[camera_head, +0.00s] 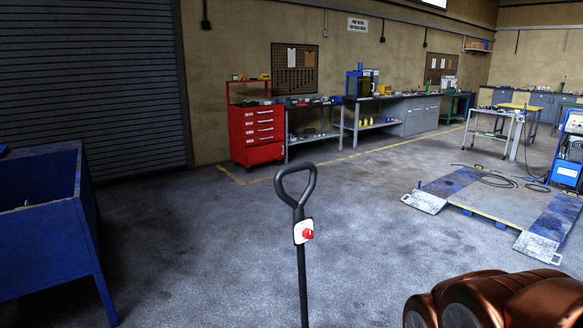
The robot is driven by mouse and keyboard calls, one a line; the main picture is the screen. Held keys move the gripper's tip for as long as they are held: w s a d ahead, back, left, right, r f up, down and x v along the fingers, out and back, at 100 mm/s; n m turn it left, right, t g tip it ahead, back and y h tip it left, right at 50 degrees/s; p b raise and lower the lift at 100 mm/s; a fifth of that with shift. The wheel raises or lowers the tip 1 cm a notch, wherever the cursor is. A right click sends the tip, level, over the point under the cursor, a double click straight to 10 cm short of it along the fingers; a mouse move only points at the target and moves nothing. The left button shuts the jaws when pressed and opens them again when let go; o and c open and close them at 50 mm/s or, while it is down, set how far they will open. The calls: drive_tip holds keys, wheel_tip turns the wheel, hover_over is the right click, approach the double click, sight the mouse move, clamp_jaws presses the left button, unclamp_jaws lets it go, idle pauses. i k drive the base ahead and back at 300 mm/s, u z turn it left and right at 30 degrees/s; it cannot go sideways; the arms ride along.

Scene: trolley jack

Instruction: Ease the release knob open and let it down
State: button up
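The trolley jack's black handle (302,275) stands upright near the lower middle of the head view, with a loop grip (296,185) at its top. A white plate on the handle below the loop carries a red round release knob (307,234) with a small pale mark on it. The jack's body and whatever it bears are below the picture's edge. Copper-coloured parts of my arm show at the bottom right, to the right of the handle and apart from it in the picture. My gripper's fingers are not visible.
A blue open bin (40,235) stands at the left. A red tool cabinet (256,133) and workbenches line the back wall. A low blue lift platform (490,205) with metal ramps and a hose lies at the right. The grey floor around the handle is clear.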

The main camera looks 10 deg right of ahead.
sight(307, 233)
drive_tip(key=u, duration=0.8)
drive_tip(key=i, duration=0.5)
drive_tip(key=u, duration=0.4)
